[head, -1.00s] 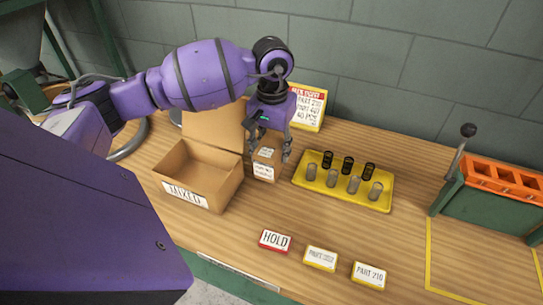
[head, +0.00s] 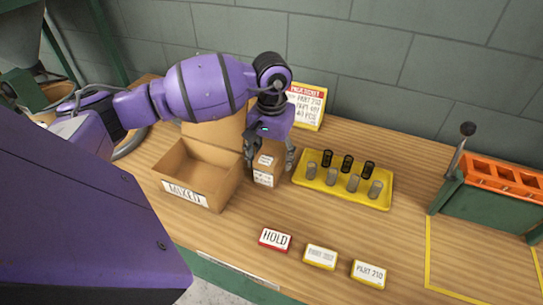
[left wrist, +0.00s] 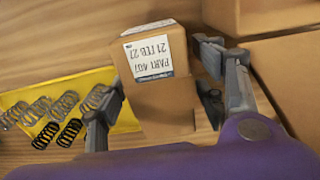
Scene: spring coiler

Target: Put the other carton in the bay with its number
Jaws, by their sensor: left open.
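A small brown carton (head: 265,171) with white labels stands on the bench just right of the open MIXED box (head: 177,170). My left gripper (head: 269,160) is over it, open, with a finger on either side. In the left wrist view the carton (left wrist: 165,105) shows between the spread fingers (left wrist: 160,105); its label seems to read PART 407 and 21 FEB 27. I cannot tell whether the fingers touch it. Along the front edge lie a red HOLD card (head: 275,240), a yellow card with blurred text (head: 320,257) and a yellow PART 210 card (head: 369,274). My right gripper is not seen.
A yellow tray (head: 383,200) with several dark and grey springs stands close to the right of the carton. A sign (head: 308,107) stands behind. A green and orange fixture with a lever (head: 490,192) is at the right. Bare bench lies between the tray and the cards.

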